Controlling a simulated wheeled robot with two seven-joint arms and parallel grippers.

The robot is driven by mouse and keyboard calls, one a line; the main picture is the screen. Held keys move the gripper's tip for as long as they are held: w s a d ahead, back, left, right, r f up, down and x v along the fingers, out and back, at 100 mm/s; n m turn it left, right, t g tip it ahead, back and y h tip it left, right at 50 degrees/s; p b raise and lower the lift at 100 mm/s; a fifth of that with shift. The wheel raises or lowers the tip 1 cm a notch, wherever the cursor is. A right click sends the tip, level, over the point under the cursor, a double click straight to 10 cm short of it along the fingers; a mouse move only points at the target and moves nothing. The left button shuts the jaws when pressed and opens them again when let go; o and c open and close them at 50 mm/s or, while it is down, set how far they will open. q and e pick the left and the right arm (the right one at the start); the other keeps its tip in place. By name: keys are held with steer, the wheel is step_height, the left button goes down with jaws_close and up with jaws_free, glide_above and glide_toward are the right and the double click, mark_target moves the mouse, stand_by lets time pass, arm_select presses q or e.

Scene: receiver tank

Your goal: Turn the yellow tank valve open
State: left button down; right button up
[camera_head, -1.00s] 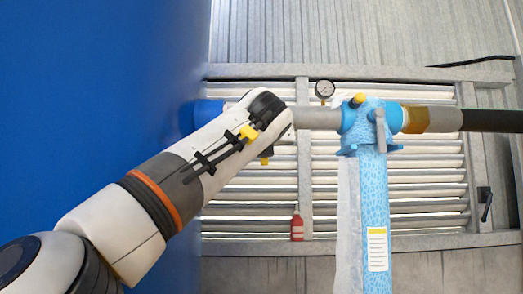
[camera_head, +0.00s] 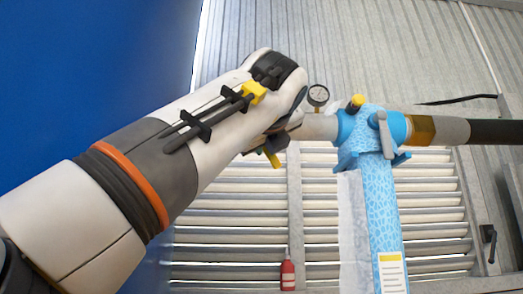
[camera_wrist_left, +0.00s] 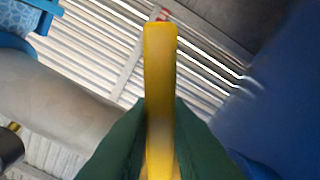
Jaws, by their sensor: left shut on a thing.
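The yellow tank valve handle (camera_wrist_left: 160,95) stands between the two green fingers of my left gripper (camera_wrist_left: 160,150) in the left wrist view, and the gripper is shut on it. In the head view a yellow end of the handle (camera_head: 272,157) shows just below my left gripper (camera_head: 268,143). My left arm and wrist hide the rest of the handle and the valve body there. A grey pipe (camera_head: 318,127) runs right from the gripper; it also shows in the left wrist view (camera_wrist_left: 60,100). My right gripper is in neither view.
A light blue fitting (camera_head: 372,140) with a grey lever and a yellow cap joins the pipe at right. A round gauge (camera_head: 318,95) stands above the pipe. A blue tank wall (camera_head: 80,70) fills the left. A red bottle (camera_head: 288,273) is low in front of slats.

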arm_select(q)
steer(key=shift+a+r, duration=0.15)
steer(key=shift+r, duration=0.2)
arm_select(e)
steer(key=shift+w, duration=0.25)
arm_select(q)
steer(key=c, duration=1.4)
jaws_free()
steer(key=shift+f, duration=0.2)
arm_select(e)
steer(key=shift+w+d, duration=0.1)
